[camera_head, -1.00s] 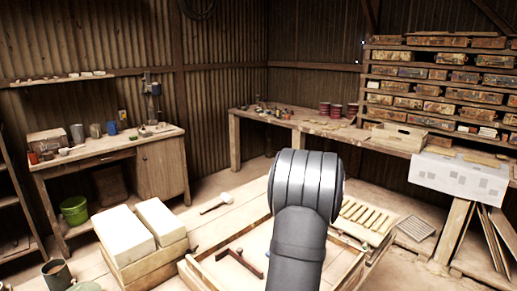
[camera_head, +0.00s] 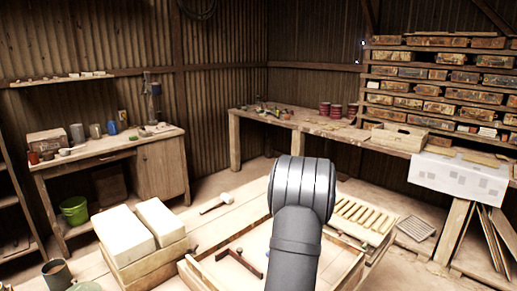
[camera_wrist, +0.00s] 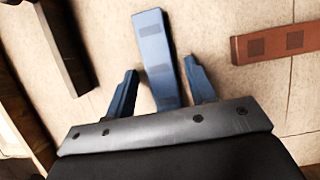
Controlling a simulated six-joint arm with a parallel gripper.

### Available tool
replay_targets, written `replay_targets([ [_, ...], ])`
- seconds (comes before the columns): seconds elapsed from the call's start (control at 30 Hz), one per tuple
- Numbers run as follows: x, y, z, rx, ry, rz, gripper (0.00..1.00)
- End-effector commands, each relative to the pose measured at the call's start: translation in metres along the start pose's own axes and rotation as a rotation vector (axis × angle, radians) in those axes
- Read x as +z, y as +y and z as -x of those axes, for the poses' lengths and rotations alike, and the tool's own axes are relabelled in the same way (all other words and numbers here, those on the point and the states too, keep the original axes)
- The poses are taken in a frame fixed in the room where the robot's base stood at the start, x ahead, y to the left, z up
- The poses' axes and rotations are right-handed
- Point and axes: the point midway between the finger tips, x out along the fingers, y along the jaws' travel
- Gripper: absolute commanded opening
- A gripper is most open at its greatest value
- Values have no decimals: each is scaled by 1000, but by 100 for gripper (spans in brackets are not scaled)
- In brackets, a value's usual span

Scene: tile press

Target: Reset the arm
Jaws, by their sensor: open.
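My gripper (camera_wrist: 160,66) shows in the wrist view with its two blue fingers apart. A blue bar (camera_wrist: 151,32) with darker patches lies between and beyond the fingers, over a pale surface. I see a gap on its left side; on its right the finger is very close, and I cannot tell if it touches. A reddish-brown bar (camera_wrist: 275,43) lies to the right, clear of the fingers. In the head view my arm hides the gripper, and a reddish bar (camera_head: 246,263) lies in the wooden-framed tray (camera_head: 205,278).
A dark beam (camera_wrist: 62,45) runs along the left of the wrist view. In the head view, pale blocks (camera_head: 123,234) stand left of the tray, a mallet (camera_head: 219,203) lies behind it, and a slatted wooden rack (camera_head: 362,217) is to the right.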

Motion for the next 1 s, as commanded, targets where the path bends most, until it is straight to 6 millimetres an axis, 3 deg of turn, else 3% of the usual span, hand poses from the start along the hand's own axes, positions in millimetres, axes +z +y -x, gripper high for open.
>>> replay_targets([
  [0.03,6,-2,15,-6,-4,2,50],
  [0.2,17,-1,47,-4,-1,0,50],
  [0.87,-66,-13,153,-3,-1,-4,50],
  [1.0,-69,-15,151,45,1,106,50],
])
